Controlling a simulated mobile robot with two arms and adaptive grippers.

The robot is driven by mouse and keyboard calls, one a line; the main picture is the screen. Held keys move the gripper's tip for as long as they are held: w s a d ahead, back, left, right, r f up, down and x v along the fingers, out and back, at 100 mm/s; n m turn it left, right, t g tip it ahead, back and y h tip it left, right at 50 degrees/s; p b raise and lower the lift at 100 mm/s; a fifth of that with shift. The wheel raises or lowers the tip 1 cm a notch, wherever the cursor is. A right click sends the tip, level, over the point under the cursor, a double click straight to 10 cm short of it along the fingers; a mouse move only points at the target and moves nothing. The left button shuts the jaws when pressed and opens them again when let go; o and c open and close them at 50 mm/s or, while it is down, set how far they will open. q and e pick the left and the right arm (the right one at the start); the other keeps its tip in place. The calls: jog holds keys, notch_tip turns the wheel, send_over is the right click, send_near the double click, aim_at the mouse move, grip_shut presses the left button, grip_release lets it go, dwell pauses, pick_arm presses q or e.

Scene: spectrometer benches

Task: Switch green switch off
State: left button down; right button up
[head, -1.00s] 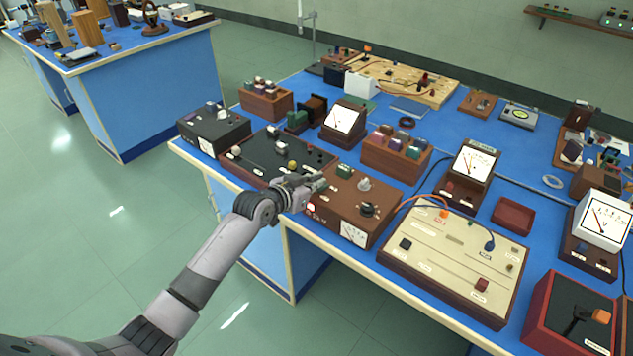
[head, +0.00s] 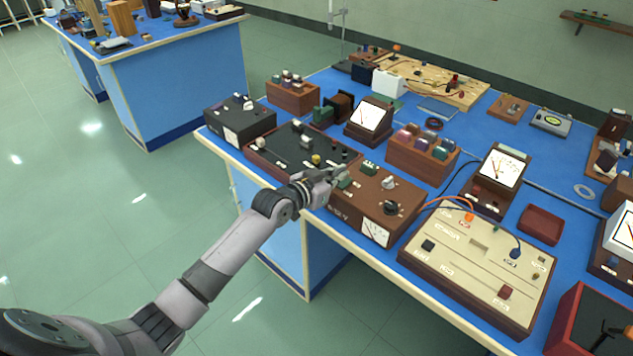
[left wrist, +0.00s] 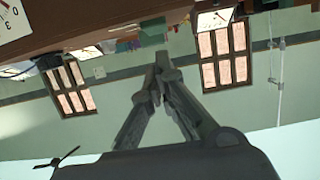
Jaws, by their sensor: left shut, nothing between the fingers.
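The brown box (head: 398,192) on the bench has a white meter face, a dark knob and a silver knob on it. Another green piece (head: 344,182) shows at the box's left edge, beside my fingers. My left gripper (head: 340,174) is shut and empty at that left edge. In the left wrist view, the shut fingertips (left wrist: 162,60) point at a green block (left wrist: 153,32) under the box's edge; whether they touch cannot be told. Switch positions are too small to tell. My right gripper is not in view.
A black panel box (head: 290,150) with knobs stands left of the brown box. A beige board (head: 470,265) with cables lies to its right. A wooden block with coloured pieces (head: 420,158) stands behind. The floor left of the bench is clear.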

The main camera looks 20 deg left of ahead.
pick_arm(q)
notch_tip(320, 180, up, 3)
jog(key=shift+s+f+p, duration=0.1)
jog(key=shift+p, duration=0.55)
jog(key=s+a+b, duration=0.2)
jog(key=s+a, duration=0.1)
jog(key=s, duration=0.6)
jog(key=shift+s+a+b, duration=0.3)
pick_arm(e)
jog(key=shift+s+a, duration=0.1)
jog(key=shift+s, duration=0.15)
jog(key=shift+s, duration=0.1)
